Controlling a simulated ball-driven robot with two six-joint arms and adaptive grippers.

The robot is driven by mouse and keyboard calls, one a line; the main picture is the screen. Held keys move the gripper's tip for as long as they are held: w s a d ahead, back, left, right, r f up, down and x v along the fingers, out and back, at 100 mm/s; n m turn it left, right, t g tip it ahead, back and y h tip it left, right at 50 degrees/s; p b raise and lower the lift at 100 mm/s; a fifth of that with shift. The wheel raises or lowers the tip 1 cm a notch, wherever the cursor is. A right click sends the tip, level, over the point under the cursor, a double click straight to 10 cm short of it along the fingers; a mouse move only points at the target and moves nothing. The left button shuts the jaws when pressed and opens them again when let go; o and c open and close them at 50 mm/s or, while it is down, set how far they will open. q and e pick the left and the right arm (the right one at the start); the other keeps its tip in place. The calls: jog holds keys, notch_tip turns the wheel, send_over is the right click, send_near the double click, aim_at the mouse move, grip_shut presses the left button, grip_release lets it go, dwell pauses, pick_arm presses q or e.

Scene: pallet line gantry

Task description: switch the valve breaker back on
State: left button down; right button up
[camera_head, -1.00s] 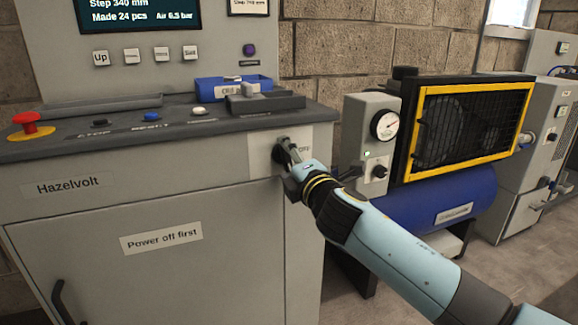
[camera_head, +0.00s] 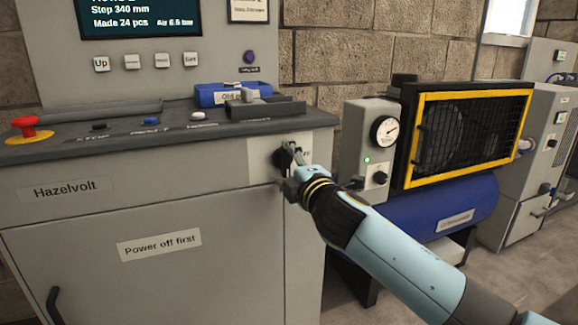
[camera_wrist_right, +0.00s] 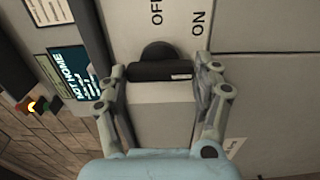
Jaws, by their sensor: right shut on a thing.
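A black rotary knob (camera_head: 281,159) sits on a pale plate on the front of the grey cabinet, at its upper right corner. In the right wrist view the knob (camera_wrist_right: 158,70) has a bar with a small white mark near its right end. The words OFF and ON stand beyond it on the plate. My right gripper (camera_head: 293,165) is shut on the knob; in its wrist view the fingers (camera_wrist_right: 162,82) close on the two ends of the bar. My left gripper is not in view.
The cabinet's top has a red mushroom button (camera_head: 28,127), several push buttons and a blue tray (camera_head: 215,96). A blue compressor (camera_head: 425,215) with a gauge (camera_head: 384,131) and a yellow-framed guard (camera_head: 470,135) stands close to the right of my right arm.

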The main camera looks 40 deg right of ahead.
jog(key=o, duration=1.2)
jog(key=v, duration=1.2)
